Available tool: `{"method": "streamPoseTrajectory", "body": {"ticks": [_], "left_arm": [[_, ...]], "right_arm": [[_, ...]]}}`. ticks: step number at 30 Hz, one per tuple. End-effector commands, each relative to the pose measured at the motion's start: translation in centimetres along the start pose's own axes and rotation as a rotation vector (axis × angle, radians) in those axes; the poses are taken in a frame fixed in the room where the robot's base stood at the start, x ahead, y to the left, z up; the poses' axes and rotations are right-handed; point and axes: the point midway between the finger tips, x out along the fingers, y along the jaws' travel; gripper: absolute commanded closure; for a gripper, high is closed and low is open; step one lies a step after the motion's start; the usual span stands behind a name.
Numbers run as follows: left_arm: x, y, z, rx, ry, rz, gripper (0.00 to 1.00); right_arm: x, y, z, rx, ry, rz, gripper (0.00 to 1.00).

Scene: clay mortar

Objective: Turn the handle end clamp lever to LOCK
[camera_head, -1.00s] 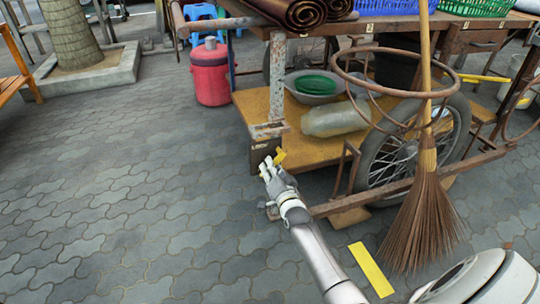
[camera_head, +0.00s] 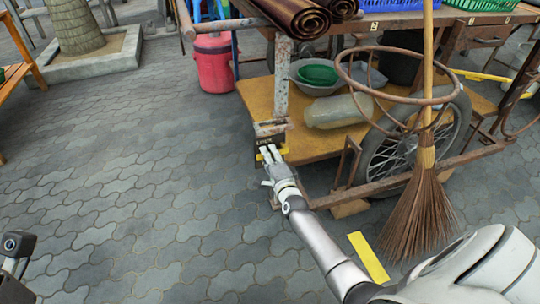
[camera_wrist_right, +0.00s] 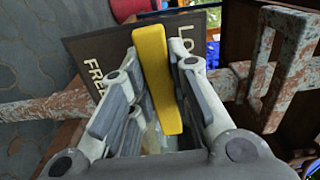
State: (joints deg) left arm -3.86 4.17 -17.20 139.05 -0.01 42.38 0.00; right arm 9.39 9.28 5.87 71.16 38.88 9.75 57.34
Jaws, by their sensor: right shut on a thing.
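The yellow clamp lever (camera_wrist_right: 153,75) lies between the fingers of my right gripper in the right wrist view, and the gripper is shut on it. Its far end covers part of a dark plate (camera_wrist_right: 120,48) and sits between the words FREE on the left and LOCK on the right. In the head view my right gripper (camera_head: 269,154) is at the dark plate (camera_head: 266,141) on the cart's rusty handle end. A little of the lever (camera_head: 284,149) shows beside the fingers. A dark part of my left arm shows at the lower left; its fingers cannot be made out.
The cart's wooden shelf (camera_head: 262,97) and spoked wheel (camera_head: 398,158) are behind and right of my right gripper. A broom (camera_head: 420,215) stands at the right. A red container (camera_head: 213,65) stands beyond. Paving at the left is clear.

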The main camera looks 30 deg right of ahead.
Motion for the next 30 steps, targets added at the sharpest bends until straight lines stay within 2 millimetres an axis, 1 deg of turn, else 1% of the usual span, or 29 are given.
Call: {"method": "streamPoseTrajectory", "body": {"ticks": [7,20,21,24,26,30], "left_arm": [[-0.08,-0.01,0.05,-0.001,-0.007,-0.003,0.65],[-0.12,-0.01,0.05,-0.002,-0.008,-0.003,0.65],[-0.13,-0.01,0.06,-0.002,-0.008,-0.003,0.65],[-0.13,-0.01,0.06,-0.002,-0.008,-0.003,0.65],[-0.14,-0.01,0.06,-0.002,-0.009,-0.003,0.65],[-0.14,-0.01,0.06,-0.001,-0.009,-0.003,0.65]], "right_arm": [[-0.06,-0.18,-0.05,0.052,0.0,0.003,1.0],[-0.04,-0.23,-0.05,0.066,0.0,0.002,1.0],[-0.04,-0.24,-0.04,0.067,0.0,0.002,0.78],[-0.04,-0.25,-0.04,0.065,0.0,0.002,0.65],[-0.03,-0.27,-0.03,0.064,0.0,0.001,0.59],[-0.02,-0.29,-0.03,0.062,0.0,0.001,0.59]]}}
